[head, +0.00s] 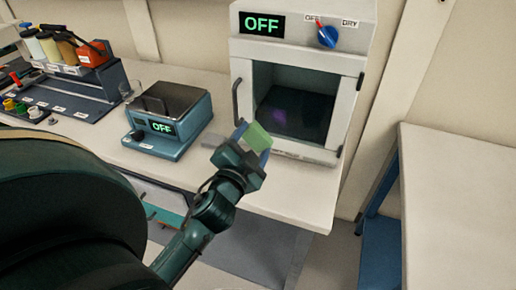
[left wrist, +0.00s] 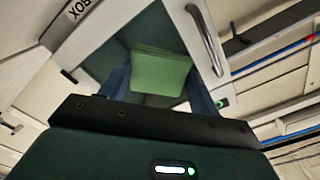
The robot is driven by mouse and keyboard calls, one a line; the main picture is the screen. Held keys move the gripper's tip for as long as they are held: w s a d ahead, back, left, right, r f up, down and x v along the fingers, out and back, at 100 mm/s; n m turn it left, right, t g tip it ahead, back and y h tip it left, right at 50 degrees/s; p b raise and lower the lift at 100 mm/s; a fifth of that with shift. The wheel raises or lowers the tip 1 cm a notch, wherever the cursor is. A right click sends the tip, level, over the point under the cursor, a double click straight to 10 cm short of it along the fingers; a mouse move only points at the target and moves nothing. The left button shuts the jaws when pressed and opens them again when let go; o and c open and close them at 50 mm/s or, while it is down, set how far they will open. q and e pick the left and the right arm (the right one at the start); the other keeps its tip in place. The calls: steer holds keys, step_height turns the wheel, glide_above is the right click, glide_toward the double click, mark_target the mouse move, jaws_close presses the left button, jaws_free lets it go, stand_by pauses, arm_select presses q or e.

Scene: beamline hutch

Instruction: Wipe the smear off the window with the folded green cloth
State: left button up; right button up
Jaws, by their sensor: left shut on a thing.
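My left gripper (head: 254,140) is shut on the folded green cloth (head: 257,135). It holds the cloth in front of the lower left of the white cabinet's window, above the counter edge. In the left wrist view the green cloth (left wrist: 160,72) sits between the two blue fingers. The dark window (head: 300,98) is in the cabinet's door. A faint purple smear (head: 279,116) shows on its lower left part. I cannot tell whether the cloth touches the door. My right gripper is not in view.
The white cabinet (head: 348,70) has a door handle, a blue knob (head: 327,36) and an OFF display. A blue hotplate (head: 168,118), also reading OFF, stands to its left. A rack with several bottles (head: 50,45) is at the far left. A bare table (head: 460,180) is at right.

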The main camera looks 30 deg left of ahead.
mark_target(268, 116)
arm_select(q)
steer(key=x, duration=0.4)
steer(key=shift+w, duration=0.1)
steer(key=shift+x, duration=0.85)
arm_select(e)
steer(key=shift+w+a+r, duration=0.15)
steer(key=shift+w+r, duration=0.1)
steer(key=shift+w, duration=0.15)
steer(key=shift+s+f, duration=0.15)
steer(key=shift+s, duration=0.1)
arm_select(q)
steer(key=shift+w+a, duration=0.1)
steer(key=shift+w, duration=0.1)
steer(key=shift+w, duration=0.4)
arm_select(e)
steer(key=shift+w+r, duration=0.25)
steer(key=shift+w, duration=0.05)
arm_select(q)
steer(key=shift+w+a, duration=0.15)
steer(key=shift+w, duration=0.2)
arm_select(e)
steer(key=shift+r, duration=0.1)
